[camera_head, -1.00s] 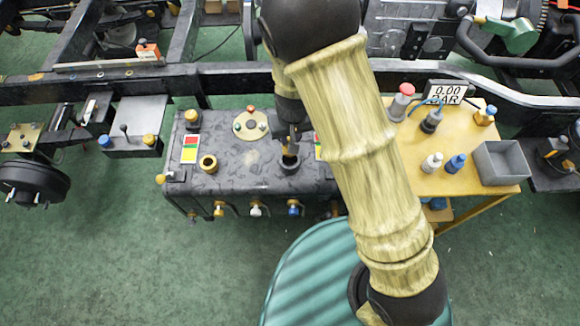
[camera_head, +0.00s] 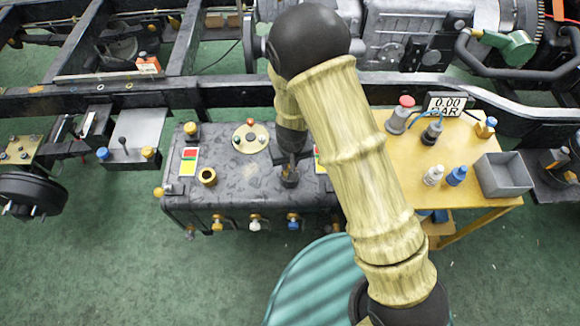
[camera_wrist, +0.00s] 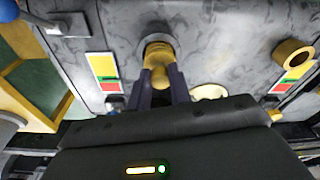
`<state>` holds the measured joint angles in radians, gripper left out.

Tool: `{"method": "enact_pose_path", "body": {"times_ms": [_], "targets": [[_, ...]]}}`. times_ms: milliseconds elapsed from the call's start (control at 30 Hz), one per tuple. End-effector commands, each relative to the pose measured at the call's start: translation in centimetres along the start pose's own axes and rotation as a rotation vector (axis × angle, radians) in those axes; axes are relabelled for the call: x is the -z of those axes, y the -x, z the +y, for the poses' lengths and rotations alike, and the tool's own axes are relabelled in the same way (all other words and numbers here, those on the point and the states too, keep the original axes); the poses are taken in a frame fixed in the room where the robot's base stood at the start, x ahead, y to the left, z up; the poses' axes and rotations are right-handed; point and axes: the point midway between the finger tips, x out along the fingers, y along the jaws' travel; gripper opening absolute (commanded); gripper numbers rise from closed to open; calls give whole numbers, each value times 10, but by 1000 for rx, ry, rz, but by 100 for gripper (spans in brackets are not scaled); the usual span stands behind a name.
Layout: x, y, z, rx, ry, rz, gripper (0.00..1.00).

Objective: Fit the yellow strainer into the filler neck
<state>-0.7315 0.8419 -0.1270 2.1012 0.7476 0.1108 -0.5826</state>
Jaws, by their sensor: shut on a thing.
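My gripper (camera_head: 290,166) points down at the dark tank (camera_head: 235,190), over a dark round neck (camera_head: 290,180) on its top right. In the wrist view my gripper (camera_wrist: 160,90) is shut on the yellow strainer (camera_wrist: 160,74), gripped between two dark fingers. The strainer lines up with the dark-rimmed neck (camera_wrist: 155,40), with yellow showing inside the rim. I cannot tell how deep it sits. In the head view the strainer is hidden by my gripper.
An open brass ring (camera_head: 207,176) stands left on the tank and also shows in the wrist view (camera_wrist: 293,54). A round flange (camera_head: 250,138) lies behind. A yellow table (camera_head: 408,185) at right carries fittings and a grey bin (camera_head: 503,176).

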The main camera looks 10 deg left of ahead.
Motion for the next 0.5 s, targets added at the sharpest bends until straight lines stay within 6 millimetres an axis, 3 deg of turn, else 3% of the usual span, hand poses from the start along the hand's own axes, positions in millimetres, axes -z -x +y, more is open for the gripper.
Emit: {"method": "enact_pose_path", "body": {"times_ms": [100, 200, 500], "targets": [[-4, -21, 1, 0, -3, -4, 0], [-4, -29, 1, 0, -3, -2, 0], [-4, -30, 0, 0, -1, -1, 0]]}}
